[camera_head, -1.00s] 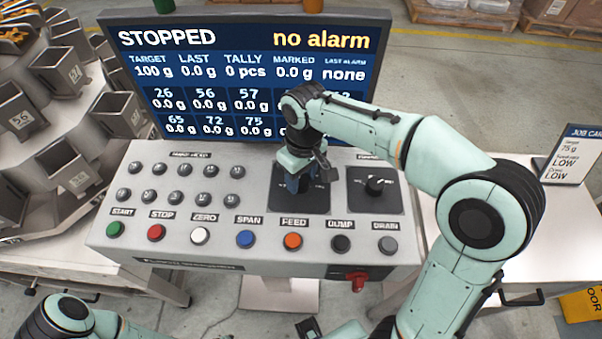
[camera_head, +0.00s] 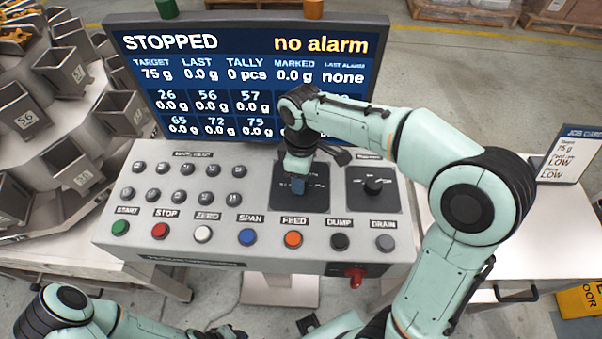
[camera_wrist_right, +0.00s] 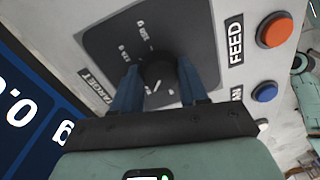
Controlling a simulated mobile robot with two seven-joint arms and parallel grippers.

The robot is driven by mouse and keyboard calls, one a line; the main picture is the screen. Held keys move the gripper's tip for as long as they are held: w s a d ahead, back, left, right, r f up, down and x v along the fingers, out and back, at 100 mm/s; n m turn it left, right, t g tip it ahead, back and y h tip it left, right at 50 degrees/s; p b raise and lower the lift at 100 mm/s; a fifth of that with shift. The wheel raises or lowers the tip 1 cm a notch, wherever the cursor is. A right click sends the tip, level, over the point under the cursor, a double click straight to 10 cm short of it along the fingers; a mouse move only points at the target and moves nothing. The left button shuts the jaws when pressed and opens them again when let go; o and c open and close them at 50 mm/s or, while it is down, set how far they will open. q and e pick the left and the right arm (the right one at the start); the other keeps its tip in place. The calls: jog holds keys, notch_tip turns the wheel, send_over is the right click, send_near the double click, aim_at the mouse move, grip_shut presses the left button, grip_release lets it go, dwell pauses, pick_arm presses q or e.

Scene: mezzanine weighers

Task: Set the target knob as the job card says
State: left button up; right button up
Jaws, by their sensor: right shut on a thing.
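The target knob (camera_wrist_right: 158,72) is a black dial with a white pointer line on a dark plate, marked TARGET in the right wrist view. My right gripper (camera_wrist_right: 157,84) has its blue fingers on either side of the knob, shut on it. In the head view my right gripper (camera_head: 298,184) reaches down to this dark plate (camera_head: 318,202) and hides the knob. The screen (camera_head: 255,85) reads STOPPED, no alarm, target 75 g. The job card (camera_head: 568,155) at right shows 75 g, with LOW on two lines below. My left arm shows at lower left; its fingers do not show.
A second black knob (camera_head: 374,186) is just right of the target plate. A row of coloured buttons, including the orange FEED button (camera_head: 293,239), runs along the console (camera_head: 260,258) front. A red knob (camera_head: 355,273) sits below. Weigh hoppers (camera_head: 68,160) stand at left.

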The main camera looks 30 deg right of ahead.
dwell(0.3)
jog(key=o, duration=1.1)
jog(key=shift+c, duration=0.2)
pick_arm(q)
jog(key=w+r+p, duration=0.2)
jog(key=r, duration=0.1)
jog(key=shift+w, duration=0.3)
pick_arm(e)
notch_tip(320, 180, up, 13)
jog(key=shift+w+d+r, duration=0.2)
jog(key=shift+w, duration=0.05)
